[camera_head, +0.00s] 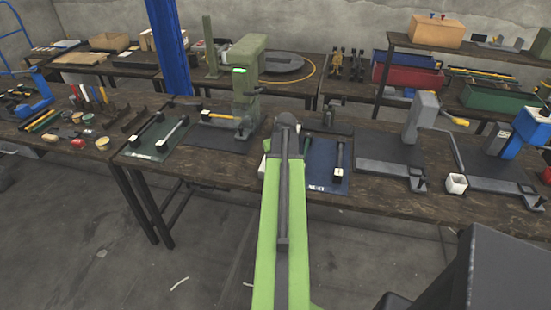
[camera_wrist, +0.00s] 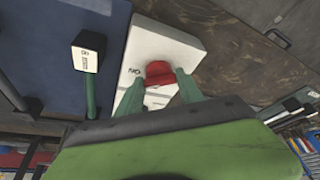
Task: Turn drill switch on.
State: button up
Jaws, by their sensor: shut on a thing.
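The switch is a white box (camera_wrist: 163,42) with an "ON" mark and a red rocker or knob (camera_wrist: 159,73), in the middle of the wrist view. My gripper (camera_wrist: 160,84) has its two green fingers on either side of the red part and is shut on it. In the head view my arm hides most of the switch; a bit of white (camera_head: 266,146) shows at the arm's left edge. A green upright machine (camera_head: 247,80), perhaps the drill, stands left of my arm with a lit green strip.
A blue mat (camera_head: 323,181) with a white-headed tool lies right of my arm; it also shows in the wrist view (camera_wrist: 50,40). A dark green mat (camera_head: 146,151) with tools lies left. Grey (camera_head: 421,118) and blue (camera_head: 531,128) presses and a white cup (camera_head: 456,184) stand right.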

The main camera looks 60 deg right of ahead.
jog(key=shift+a+m+g+h, duration=0.1)
jog(key=shift+m+g+h, duration=0.25)
jog(key=shift+m, duration=0.95)
jog(key=o, duration=1.4)
jog(key=p+v, duration=1.6)
jog(key=v, duration=0.1)
jog(key=shift+w+a+r, duration=0.1)
jog(key=shift+w+r, duration=0.05)
jog(key=shift+r, duration=0.05)
